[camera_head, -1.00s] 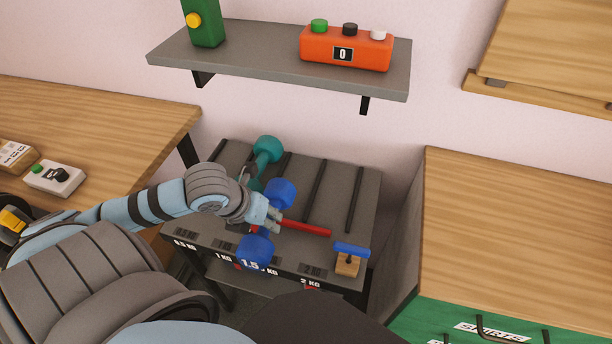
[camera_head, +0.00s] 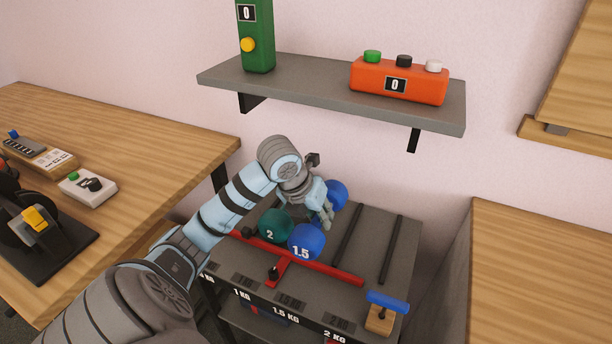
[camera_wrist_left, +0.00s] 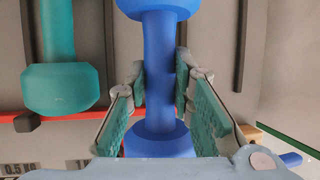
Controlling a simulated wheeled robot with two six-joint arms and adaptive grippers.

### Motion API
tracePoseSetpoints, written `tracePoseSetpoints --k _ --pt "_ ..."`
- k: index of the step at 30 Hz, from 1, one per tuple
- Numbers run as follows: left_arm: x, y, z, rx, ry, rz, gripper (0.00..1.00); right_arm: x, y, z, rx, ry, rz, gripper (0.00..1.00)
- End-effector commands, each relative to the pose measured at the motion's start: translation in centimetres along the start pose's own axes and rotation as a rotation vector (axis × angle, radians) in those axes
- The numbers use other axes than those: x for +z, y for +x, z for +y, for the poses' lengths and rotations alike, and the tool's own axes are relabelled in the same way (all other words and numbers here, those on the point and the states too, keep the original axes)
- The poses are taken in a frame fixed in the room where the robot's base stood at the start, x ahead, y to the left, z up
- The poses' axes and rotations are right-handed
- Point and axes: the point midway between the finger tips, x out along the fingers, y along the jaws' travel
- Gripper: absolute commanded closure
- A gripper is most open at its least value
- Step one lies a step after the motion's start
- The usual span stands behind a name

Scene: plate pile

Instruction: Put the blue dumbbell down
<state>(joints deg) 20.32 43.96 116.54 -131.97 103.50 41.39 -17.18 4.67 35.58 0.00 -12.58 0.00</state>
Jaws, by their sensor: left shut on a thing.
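The blue dumbbell (camera_head: 306,242), its near end marked 1.5, is over the grey rack (camera_head: 375,255), just behind the red bar (camera_head: 335,273). My left gripper (camera_head: 322,205) is shut on its handle. In the left wrist view, the fingers (camera_wrist_left: 160,85) sit on both sides of the blue handle (camera_wrist_left: 159,60), with one blue end above and one below. I cannot tell whether the dumbbell touches the rack. A teal dumbbell (camera_head: 276,226) marked 2 is just left of it. My right gripper is not in view.
A grey wall shelf (camera_head: 310,90) holds an orange button box (camera_head: 398,82) and a green box (camera_head: 256,35) above the rack. Wooden tables flank it, left (camera_head: 130,140) and right (camera_head: 540,260). A blue-handled wooden piece (camera_head: 380,318) is at the rack's front right.

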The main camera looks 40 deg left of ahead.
Motion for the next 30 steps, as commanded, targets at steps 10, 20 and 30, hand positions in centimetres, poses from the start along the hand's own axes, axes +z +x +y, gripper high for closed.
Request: tracePoseSetpoints --k 10,20,30 --pt "5.4 2.1 -0.1 -0.004 0.0 -0.004 1.0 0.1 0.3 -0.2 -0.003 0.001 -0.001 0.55" --pt "5.2 4.3 0.3 -0.001 0.003 -0.003 1.0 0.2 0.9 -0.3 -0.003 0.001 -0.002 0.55" --pt "3.6 8.8 1.3 -0.001 0.002 -0.004 1.0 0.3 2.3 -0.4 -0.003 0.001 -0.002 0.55"
